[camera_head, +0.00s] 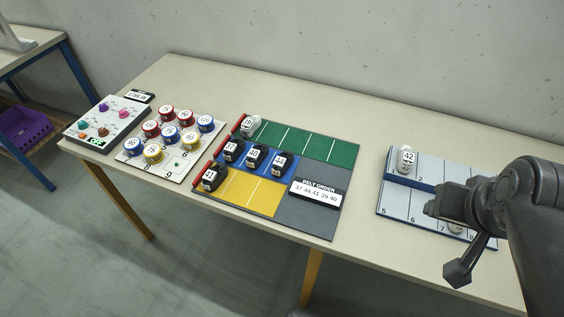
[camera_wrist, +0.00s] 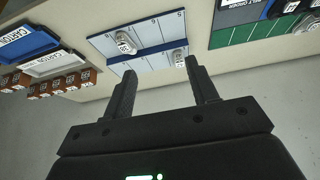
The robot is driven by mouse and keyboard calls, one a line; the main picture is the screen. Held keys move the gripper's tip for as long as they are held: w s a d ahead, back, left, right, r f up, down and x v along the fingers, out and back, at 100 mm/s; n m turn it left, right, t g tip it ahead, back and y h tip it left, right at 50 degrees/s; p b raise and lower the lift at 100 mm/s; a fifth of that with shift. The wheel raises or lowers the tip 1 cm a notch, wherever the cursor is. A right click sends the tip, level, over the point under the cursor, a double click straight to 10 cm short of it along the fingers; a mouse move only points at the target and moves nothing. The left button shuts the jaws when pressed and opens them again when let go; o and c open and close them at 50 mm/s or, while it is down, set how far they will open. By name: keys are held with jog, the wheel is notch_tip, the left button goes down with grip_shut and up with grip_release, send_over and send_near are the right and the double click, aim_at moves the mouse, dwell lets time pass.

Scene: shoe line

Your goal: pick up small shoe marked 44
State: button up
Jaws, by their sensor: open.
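The small dark shoe that appears to be marked 44 (camera_head: 282,163) sits at the right end of a row of dark shoes on the blue lane of the sorting board (camera_head: 323,217) in the head view. My gripper (camera_wrist: 160,68) is open and empty in the wrist view, its two dark fingers apart. In the head view my arm is at the right over the grey-white numbered tray (camera_head: 396,204), well away from this shoe.
Two dark shoes (camera_head: 232,150) (camera_head: 256,157) stand left of it, another dark shoe (camera_head: 212,178) on yellow, and a white shoe (camera_head: 250,127) on green. The tray holds white shoe 42 (camera_head: 407,160) and another white shoe (camera_head: 455,228). Round tins (camera_head: 170,133) and a control panel (camera_head: 103,122) stand left.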

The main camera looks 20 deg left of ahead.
jog(key=shift+o, duration=1.3)
